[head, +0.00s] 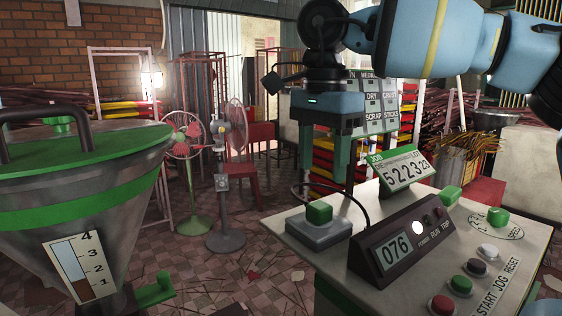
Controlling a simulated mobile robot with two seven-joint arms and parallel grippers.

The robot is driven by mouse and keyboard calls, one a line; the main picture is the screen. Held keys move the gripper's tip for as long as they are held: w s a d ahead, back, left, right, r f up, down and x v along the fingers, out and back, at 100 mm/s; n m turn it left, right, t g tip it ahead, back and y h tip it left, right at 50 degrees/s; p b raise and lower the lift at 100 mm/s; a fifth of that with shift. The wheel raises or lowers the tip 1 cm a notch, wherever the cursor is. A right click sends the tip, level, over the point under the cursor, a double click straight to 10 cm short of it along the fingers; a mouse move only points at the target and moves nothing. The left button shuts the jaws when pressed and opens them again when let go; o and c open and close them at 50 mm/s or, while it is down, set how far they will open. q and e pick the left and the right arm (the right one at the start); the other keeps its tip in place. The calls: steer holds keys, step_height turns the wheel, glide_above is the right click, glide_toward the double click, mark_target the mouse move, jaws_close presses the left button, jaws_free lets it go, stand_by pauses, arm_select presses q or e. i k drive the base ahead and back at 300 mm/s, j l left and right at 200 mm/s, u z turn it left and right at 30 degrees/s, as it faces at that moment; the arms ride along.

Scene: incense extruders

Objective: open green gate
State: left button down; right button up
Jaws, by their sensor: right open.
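A metal hopper (120,180) with a green lid (95,150) and a green band stands at the left. A green handle-like piece (152,291) sticks out to the right at its base; this looks like the gate, and its lower part is cut off by the frame. My right gripper (324,178) hangs pointing down in the middle, with its two fingers apart and nothing between them. It is above the control table, to the right of the hopper and well apart from the green piece. My left gripper is not in view.
A control table (410,275) with a green block switch (319,212), a display (394,250) reading 076, a counter sign (400,168) and several buttons stands at the right. Two fans (187,140) stand behind. Tiled floor with scattered sticks lies between the hopper and table.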

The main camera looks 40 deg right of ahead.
mark_target(146, 297)
steer(key=k, duration=1.5)
